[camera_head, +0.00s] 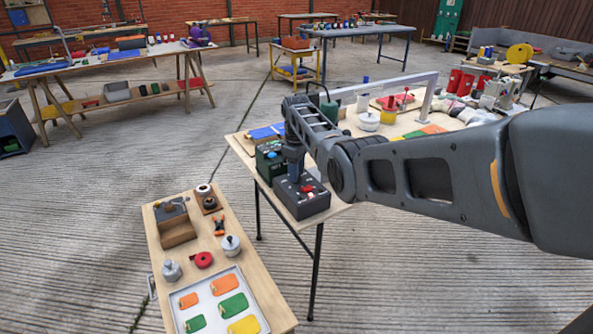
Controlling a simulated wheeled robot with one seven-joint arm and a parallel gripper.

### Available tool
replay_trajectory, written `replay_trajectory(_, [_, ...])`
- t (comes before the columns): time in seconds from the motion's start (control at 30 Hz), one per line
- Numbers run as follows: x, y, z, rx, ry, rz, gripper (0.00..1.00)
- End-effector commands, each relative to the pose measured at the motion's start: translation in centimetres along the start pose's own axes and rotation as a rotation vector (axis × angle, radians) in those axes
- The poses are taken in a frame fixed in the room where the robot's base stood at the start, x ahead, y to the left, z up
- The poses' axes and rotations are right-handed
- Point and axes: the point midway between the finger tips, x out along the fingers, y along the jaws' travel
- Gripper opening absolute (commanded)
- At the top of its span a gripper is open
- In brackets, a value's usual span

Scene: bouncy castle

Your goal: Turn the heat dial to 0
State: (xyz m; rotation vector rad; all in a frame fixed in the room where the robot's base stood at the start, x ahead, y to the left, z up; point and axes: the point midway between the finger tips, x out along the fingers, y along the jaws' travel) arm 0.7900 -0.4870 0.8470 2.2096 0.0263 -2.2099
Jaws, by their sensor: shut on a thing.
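A dark grey control box (312,206) stands on the near left corner of the wooden table. A small red part (308,188) shows on its top. My gripper (294,178) points down onto the top of this box, just left of the red part. It is shut on what appears to be the heat dial, which the fingers and wrist hide. I cannot read the dial's setting or any marks around it from here.
A green box (265,170) stands close behind the control box. My arm passes over the table (335,208), which holds coloured items and a grey frame (430,97). A lower bench (265,285) at the front left holds a tray (178,310) of coloured pieces. Open floor lies left.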

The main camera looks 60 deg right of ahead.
Motion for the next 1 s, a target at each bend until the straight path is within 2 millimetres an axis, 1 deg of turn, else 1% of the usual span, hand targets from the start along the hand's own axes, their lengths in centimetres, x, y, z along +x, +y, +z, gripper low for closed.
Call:
replay_trajectory(0.2, [0.0, -0.04, -0.02, -0.13, -0.001, 0.0, 0.05])
replay_trajectory(0.4, [0.0, -0.04, -0.03, -0.199, 0.0, -0.001, 0.05])
replay_trajectory(0.97, [0.0, -0.03, -0.02, -0.229, 0.0, 0.0, 0.05])
replay_trajectory(1.0, [0.0, -0.02, -0.02, -0.229, 0.0, 0.0, 0.37])
